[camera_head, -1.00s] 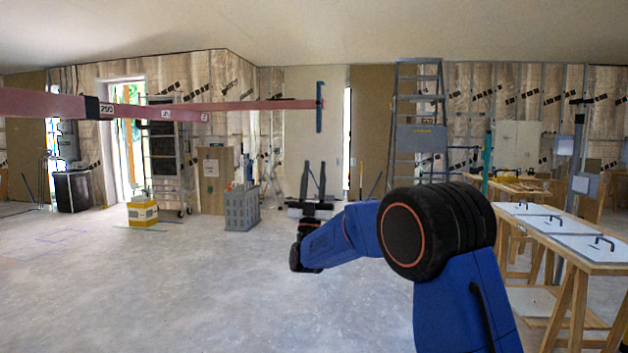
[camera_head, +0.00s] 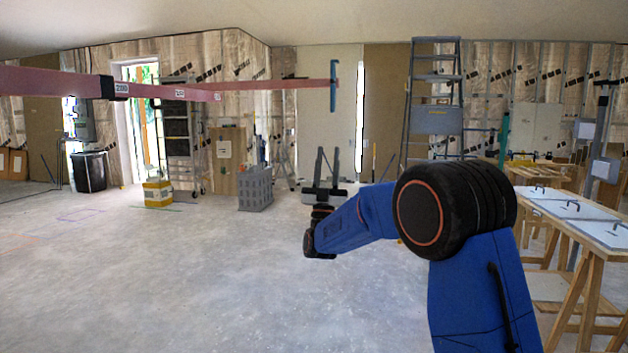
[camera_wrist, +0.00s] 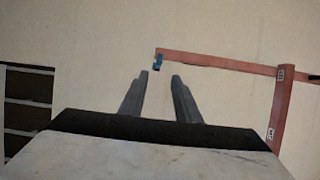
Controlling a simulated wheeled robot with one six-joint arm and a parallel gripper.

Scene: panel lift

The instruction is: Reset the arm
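My gripper (camera_head: 329,163) shows in the head view beyond my blue arm, with its two dark fingers pointing up and a clear gap between them. In the wrist view my gripper (camera_wrist: 160,78) has its two grey fingers apart, with nothing between them. Behind the fingers is a plain pale surface. A pink beam (camera_wrist: 220,62) with a blue end lies beyond the fingertips, to the upper right, apart from them. My arm is bent, and its links hide part of the floor and the work tables on the right.
The pink beam (camera_head: 240,86) hangs high across the left. A ladder (camera_head: 433,75) stands at the back. A grey crate (camera_head: 255,190), a yellow box (camera_head: 158,194) and a black bin (camera_head: 89,172) stand on the floor. A trestle table (camera_head: 590,232) with handled panels is at right.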

